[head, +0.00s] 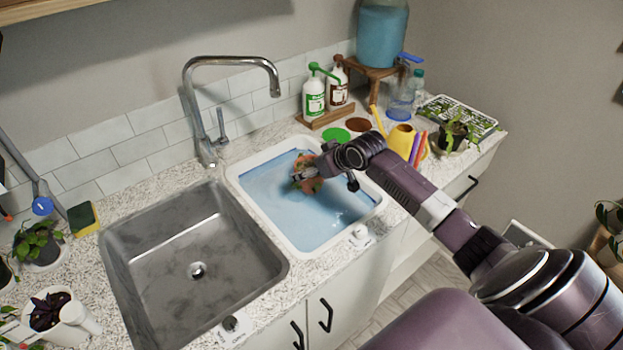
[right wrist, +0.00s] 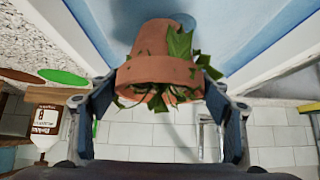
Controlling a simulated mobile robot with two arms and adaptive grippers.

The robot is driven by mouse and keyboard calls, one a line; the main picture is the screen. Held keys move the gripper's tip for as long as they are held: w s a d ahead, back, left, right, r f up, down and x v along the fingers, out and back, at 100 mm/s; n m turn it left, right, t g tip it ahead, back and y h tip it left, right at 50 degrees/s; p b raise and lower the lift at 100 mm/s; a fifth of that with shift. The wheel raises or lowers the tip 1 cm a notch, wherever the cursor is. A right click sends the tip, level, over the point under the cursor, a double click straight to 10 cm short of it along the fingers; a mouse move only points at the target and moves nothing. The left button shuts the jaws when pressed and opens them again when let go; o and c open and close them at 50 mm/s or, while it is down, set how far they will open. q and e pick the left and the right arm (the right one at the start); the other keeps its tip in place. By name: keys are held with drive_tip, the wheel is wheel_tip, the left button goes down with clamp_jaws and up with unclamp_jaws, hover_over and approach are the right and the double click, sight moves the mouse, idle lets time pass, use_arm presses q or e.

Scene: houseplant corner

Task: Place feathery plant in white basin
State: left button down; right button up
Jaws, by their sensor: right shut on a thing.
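The white basin (head: 240,190) is set in the counter right of the steel sink and holds blue water. A plant in a terracotta pot (right wrist: 160,72) is between the fingers of my right gripper (right wrist: 160,85). Its green leaves (right wrist: 180,45) spill over the pot rim; the leaves look lobed, and I cannot tell if they are feathery. In the head view the pot (head: 304,165) is over the basin's back left part. My right gripper (head: 318,168) is shut on it. I cannot tell whether the pot touches the water. My left gripper is not in view.
The faucet (head: 228,62) rises behind the steel sink (head: 150,250). Pump bottles (head: 313,96) stand behind the basin. A yellow watering can (head: 402,138) and another plant (head: 455,132) are to the right. More potted plants (head: 40,245) stand at the left. The basin's front is clear.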

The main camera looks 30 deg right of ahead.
wheel_tip(320, 180, down, 4)
drive_tip(key=shift+w+f, duration=0.1)
drive_tip(key=shift+f, duration=0.1)
drive_tip(key=o, duration=1.6)
drive_tip(key=shift+f, duration=0.15)
drive_tip(key=shift+o, duration=0.2)
drive_tip(key=shift+r, duration=0.2)
drive_tip(key=v, duration=1.2)
drive_tip(key=shift+a+f, duration=0.1)
